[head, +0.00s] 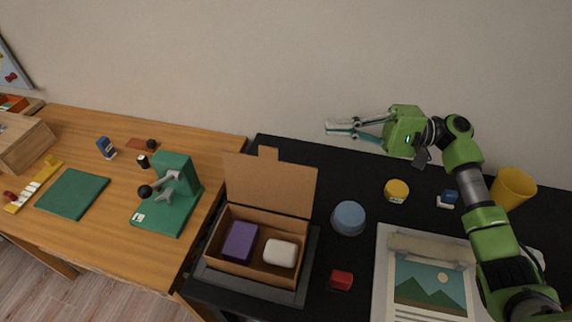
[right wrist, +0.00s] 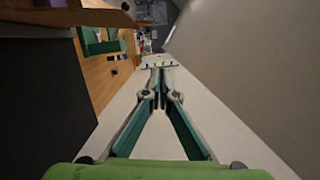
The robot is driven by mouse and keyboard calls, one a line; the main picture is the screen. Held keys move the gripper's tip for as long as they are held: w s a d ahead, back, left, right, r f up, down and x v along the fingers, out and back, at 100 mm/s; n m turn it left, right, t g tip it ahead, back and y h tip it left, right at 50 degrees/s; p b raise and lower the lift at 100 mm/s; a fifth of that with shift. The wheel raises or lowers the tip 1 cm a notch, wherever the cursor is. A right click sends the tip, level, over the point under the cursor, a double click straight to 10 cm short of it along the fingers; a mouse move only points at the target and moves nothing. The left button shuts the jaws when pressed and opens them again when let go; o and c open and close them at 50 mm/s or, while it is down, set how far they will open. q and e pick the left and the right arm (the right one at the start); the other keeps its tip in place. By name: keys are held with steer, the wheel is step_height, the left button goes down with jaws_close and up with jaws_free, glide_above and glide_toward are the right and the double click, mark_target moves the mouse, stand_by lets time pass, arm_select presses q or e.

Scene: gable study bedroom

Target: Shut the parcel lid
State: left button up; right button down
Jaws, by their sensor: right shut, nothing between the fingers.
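The parcel is an open cardboard box (head: 213,247) on a dark grey tray (head: 302,270). Its lid (head: 268,185) stands up at the back, leaning slightly away from the box, with a small tab at its top edge. Inside lie a purple block (head: 240,242) and a white rounded block (head: 281,253). My right gripper (head: 328,128) is shut and empty, above the back of the black table, to the right of and beyond the lid. In the right wrist view its fingertips (right wrist: 160,99) meet with nothing between them. My left gripper is not in view.
On the black table (head: 318,230) are a blue round container (head: 348,218), a red block (head: 341,280), a yellow tub (head: 396,191), a poster (head: 430,292) and a yellow cup (head: 512,188). A green stand (head: 168,205) is on the wooden desk (head: 215,150) at left.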

arm_select(q)
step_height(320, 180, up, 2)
steer(key=p, duration=0.3)
steer(key=shift+p, duration=0.35)
arm_select(e)
steer(key=s+a+f, duration=0.2)
steer(key=s+a, duration=0.1)
steer(key=a, duration=0.8)
steer(key=shift+a, duration=0.15)
steer(key=shift+s, duration=0.1)
